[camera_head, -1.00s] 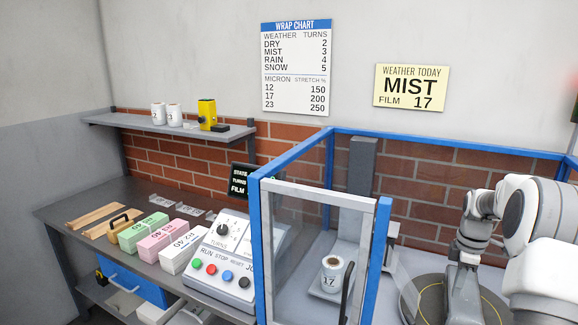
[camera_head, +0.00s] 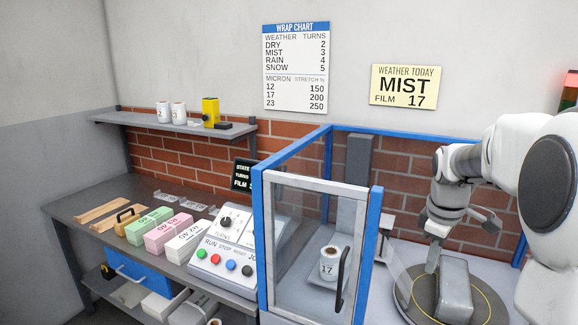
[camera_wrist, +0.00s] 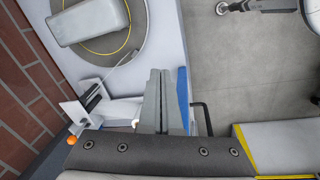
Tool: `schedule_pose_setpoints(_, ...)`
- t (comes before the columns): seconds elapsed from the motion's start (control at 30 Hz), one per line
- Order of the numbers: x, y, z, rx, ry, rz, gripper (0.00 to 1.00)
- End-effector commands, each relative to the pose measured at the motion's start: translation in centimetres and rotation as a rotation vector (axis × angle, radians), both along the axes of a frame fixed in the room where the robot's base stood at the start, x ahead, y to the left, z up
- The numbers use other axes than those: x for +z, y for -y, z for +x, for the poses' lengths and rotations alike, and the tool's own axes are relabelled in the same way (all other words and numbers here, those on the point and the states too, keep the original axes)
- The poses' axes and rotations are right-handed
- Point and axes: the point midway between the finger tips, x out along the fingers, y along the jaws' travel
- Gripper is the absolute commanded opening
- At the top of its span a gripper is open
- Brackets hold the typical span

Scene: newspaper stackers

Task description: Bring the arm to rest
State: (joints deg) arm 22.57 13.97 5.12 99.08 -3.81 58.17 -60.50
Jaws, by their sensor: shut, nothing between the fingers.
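My arm reaches in from the right in the head view, bent at its joints. My gripper (camera_head: 432,268) points down by the turntable. In the wrist view the gripper's two grey fingers (camera_wrist: 155,75) lie together with nothing between them. A grey wrapped-looking block (camera_head: 456,288) lies on the round turntable (camera_head: 408,300) with its yellow ring. The block (camera_wrist: 90,20) and turntable (camera_wrist: 137,48) also show in the wrist view, apart from the fingertips.
A blue-framed clear guard (camera_head: 264,250) stands left of the arm, with a film roll marked 17 (camera_head: 329,268) behind its panel. A button console (camera_head: 225,262) and paper stacks (camera_head: 168,232) are on the bench. Open floor (camera_wrist: 250,70) shows in the wrist view.

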Motion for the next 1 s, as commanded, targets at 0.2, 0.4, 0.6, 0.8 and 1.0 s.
schedule_pose_setpoints(0.2,4.3,-5.5,-5.0,-0.172,0.102,0.016,0.0)
schedule_pose_setpoints(0.4,6.2,-9.5,-10.2,-0.334,0.194,0.066,0.0)
schedule_pose_setpoints(0.6,6.7,-12.7,-15.6,-0.493,0.28,0.149,0.0)
schedule_pose_setpoints(0.8,5.8,-14.8,-20.3,-0.634,0.341,0.246,0.0)
schedule_pose_setpoints(1.0,4.9,-15.7,-22.5,-0.712,0.365,0.307,0.0)
